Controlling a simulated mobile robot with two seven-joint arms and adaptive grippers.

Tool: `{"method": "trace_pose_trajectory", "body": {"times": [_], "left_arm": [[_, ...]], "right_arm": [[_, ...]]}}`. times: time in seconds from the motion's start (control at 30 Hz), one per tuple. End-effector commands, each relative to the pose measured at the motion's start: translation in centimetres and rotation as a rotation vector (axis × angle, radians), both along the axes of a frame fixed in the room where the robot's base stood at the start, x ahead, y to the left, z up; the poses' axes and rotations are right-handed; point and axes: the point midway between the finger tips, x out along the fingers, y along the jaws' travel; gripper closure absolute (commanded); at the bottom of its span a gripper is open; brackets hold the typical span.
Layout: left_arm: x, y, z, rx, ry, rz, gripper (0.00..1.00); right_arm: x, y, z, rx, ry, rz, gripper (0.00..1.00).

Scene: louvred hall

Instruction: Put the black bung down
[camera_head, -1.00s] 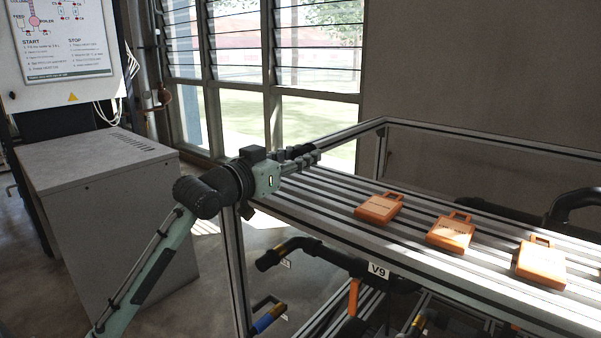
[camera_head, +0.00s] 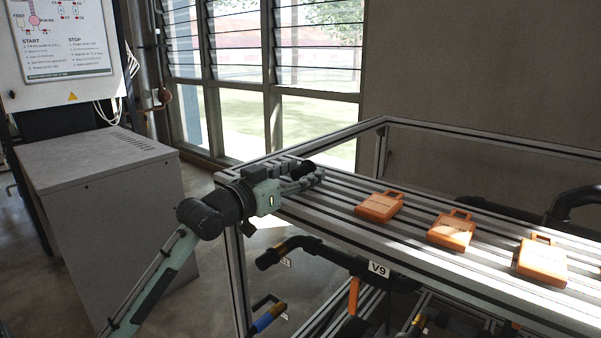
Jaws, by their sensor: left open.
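The black bung (camera_head: 305,168) is a small dark round piece at the far left corner of the slatted rack top (camera_head: 345,195). It appears to stand on the slats, though its base is hidden by my fingers. My left gripper (camera_head: 308,171) is open, with its fingers reaching in from the left, one on each side of the bung. Whether a finger still touches it is too small to tell. My right gripper is not in view.
Several orange cases, the nearest (camera_head: 379,207) right of the gripper, lie on the rack. Bare slats separate it from the bung. A rail (camera_head: 490,140) runs along the back. Dark pipes with a V9 tag (camera_head: 379,269) sit below. A grey cabinet (camera_head: 95,175) stands left.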

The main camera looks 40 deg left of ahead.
Motion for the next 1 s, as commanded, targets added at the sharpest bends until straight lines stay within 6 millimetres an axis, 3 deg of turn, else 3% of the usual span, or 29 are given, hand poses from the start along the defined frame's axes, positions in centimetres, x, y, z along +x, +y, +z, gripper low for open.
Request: {"method": "trace_pose_trajectory", "body": {"times": [0.17, 0.37, 0.47, 0.7, 1.0], "left_arm": [[-0.2, 0.0, 0.3, 0.0, -0.001, 0.0, 0.47], [-3.5, 0.2, 0.0, 0.003, 0.004, 0.0, 0.47], [-5.7, 0.4, -0.1, 0.001, 0.005, 0.0, 0.47], [-10.1, 0.8, 0.1, -0.001, 0.003, 0.001, 0.47], [-12.0, 0.9, 0.3, 0.0, 0.0, 0.001, 0.47]], "right_arm": [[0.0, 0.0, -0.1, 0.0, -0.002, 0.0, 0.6], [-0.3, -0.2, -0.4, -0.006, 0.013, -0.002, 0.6], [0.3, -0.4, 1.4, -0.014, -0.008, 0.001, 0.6], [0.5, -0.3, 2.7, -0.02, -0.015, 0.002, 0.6], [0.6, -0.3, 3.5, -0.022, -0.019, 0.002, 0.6]]}}
